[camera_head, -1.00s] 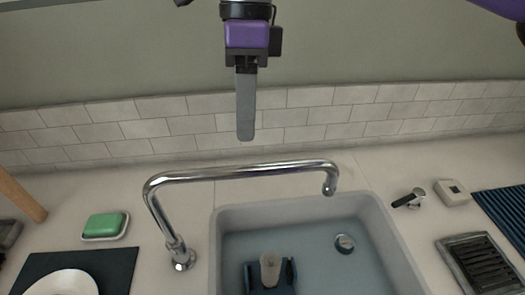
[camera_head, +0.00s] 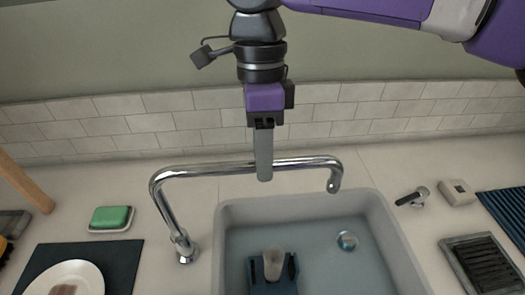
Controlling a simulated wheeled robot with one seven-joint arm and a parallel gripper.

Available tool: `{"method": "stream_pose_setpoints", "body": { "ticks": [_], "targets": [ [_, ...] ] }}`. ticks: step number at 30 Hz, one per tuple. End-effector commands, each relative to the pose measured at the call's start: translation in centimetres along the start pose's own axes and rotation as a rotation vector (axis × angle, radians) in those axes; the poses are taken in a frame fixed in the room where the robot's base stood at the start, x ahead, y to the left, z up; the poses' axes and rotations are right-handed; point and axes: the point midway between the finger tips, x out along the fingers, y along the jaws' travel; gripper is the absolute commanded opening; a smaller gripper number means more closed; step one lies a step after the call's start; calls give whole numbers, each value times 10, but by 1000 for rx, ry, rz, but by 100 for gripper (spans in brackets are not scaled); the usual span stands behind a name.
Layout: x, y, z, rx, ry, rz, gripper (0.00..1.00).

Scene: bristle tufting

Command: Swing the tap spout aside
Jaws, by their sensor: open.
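The chrome tap spout (camera_head: 215,170) rises from its base at the left of the sink and runs across to the right. Its downturned tip hangs over the sink's back edge. My gripper (camera_head: 264,176) points down at the middle of the spout's horizontal run and hides a short piece of it. One finger shows edge-on, in front of the spout in the picture; I cannot tell whether it touches. The gripper is open and holds nothing visible. The grey sink (camera_head: 400,262) lies below.
A blue holder (camera_head: 272,280) with a pale cup (camera_head: 273,262) stands in the sink. A green soap bar (camera_head: 110,216) on a dish and a plate (camera_head: 88,280) on a dark mat are at left. A small lever (camera_head: 413,197), white box (camera_head: 457,192) and black grate (camera_head: 484,262) are at right.

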Motion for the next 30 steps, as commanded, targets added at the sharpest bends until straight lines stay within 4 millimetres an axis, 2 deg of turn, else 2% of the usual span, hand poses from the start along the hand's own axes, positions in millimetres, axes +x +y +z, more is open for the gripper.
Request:
{"method": "stream_pose_setpoints", "body": {
  "ticks": [3,9,30],
  "targets": [
    [0,0,0,0,0,0,40],
    [0,0,0,0,0,0,1],
    [0,0,0,-1,-1,0,0]
  ]
}}
